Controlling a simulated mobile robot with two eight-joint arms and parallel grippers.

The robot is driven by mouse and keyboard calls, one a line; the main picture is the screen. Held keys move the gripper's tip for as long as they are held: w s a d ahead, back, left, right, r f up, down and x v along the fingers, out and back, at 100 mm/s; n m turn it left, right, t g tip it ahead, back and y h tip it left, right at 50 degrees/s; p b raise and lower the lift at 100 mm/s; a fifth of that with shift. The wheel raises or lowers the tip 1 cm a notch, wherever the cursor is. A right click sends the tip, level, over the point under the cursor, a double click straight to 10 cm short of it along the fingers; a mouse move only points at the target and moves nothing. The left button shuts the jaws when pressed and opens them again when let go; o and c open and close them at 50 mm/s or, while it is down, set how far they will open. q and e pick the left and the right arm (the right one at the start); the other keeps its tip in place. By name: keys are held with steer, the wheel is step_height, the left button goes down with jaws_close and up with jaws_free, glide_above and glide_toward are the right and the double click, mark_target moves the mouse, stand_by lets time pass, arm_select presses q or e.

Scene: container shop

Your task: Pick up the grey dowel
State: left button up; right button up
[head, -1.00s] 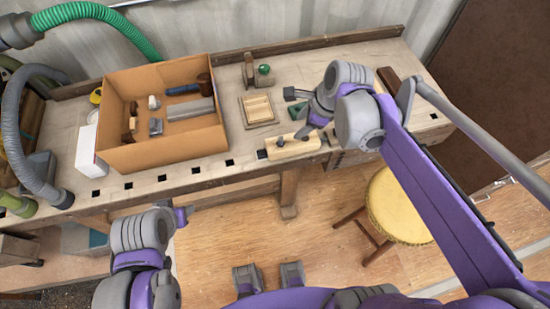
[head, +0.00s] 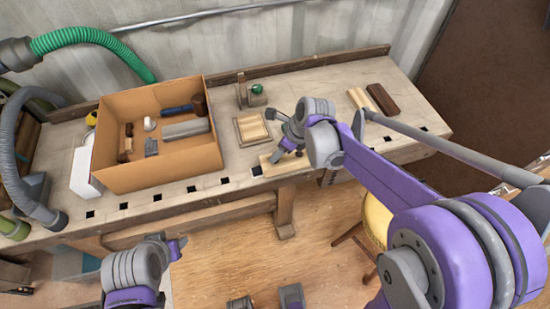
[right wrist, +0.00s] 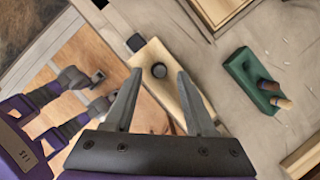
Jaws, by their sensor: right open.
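The grey dowel (right wrist: 159,70) stands in a pale wooden block (right wrist: 172,92) and shows nearly end-on in the right wrist view. In the head view the block (head: 276,170) lies at the bench's front edge, and my right gripper hides the dowel. My right gripper (right wrist: 159,72) is open, pointing down, with one fingertip on each side of the dowel in the picture. Whether they touch it or are level with it, I cannot tell. My left gripper (head: 176,248) is low in front of the bench, away from the block; its jaws are unclear.
A cardboard box (head: 200,160) with tools stands at the left. A small wooden tray (head: 252,129) lies behind the block. A green holder (right wrist: 250,78) with pegs is right of it in the right wrist view. Wooden bars (head: 383,98) lie at the bench's right.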

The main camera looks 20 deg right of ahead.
steer(key=shift+x, duration=1.1)
jaws_close()
